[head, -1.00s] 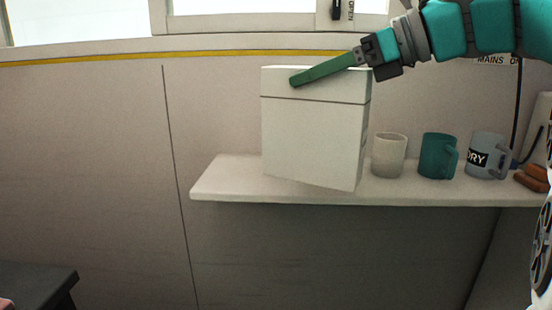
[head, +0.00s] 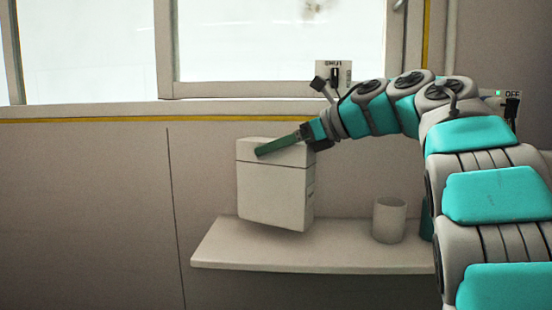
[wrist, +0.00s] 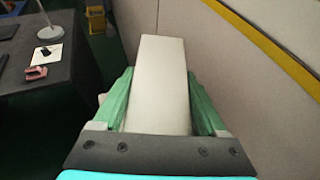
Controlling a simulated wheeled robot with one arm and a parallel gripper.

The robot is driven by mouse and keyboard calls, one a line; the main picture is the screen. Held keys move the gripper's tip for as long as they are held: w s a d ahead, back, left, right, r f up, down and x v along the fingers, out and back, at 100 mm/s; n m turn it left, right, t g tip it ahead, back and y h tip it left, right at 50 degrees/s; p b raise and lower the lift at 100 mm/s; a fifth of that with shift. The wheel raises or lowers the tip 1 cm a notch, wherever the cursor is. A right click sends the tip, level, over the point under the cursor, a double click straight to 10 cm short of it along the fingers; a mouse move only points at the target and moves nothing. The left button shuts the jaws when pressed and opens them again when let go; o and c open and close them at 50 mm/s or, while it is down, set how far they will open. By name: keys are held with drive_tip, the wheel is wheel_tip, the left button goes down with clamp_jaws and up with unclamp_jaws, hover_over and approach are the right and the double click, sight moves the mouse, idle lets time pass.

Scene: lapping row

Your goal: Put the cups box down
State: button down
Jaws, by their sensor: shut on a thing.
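The cups box is a white upright carton (head: 275,190) with a seam line below its top, in the head view left of centre. It shows slightly tilted over the left part of the wall shelf (head: 300,262). I cannot tell whether its base touches the shelf. My gripper (head: 268,148) comes from the right with its green fingers across the box's top part. In the wrist view the gripper (wrist: 158,78) has a finger on each side of the box's pale top (wrist: 158,90) and is shut on it. The far finger is hidden in the head view.
A white mug (head: 389,220) stands on the shelf right of the box, with a gap between. A teal mug (head: 426,219) is mostly hidden behind my arm. A dark table (wrist: 50,75) with a pink item (wrist: 36,73) shows in the wrist view.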

sight(276, 160)
drive_tip(key=shift+f, duration=1.85)
unclamp_jaws()
drive_tip(key=shift+r, duration=0.15)
drive_tip(key=shift+r, duration=0.15)
drive_tip(key=b+v, duration=0.1)
drive_tip(key=v, duration=1.1)
drive_tip(key=shift+b, duration=0.35)
drive_tip(key=shift+s, duration=0.1)
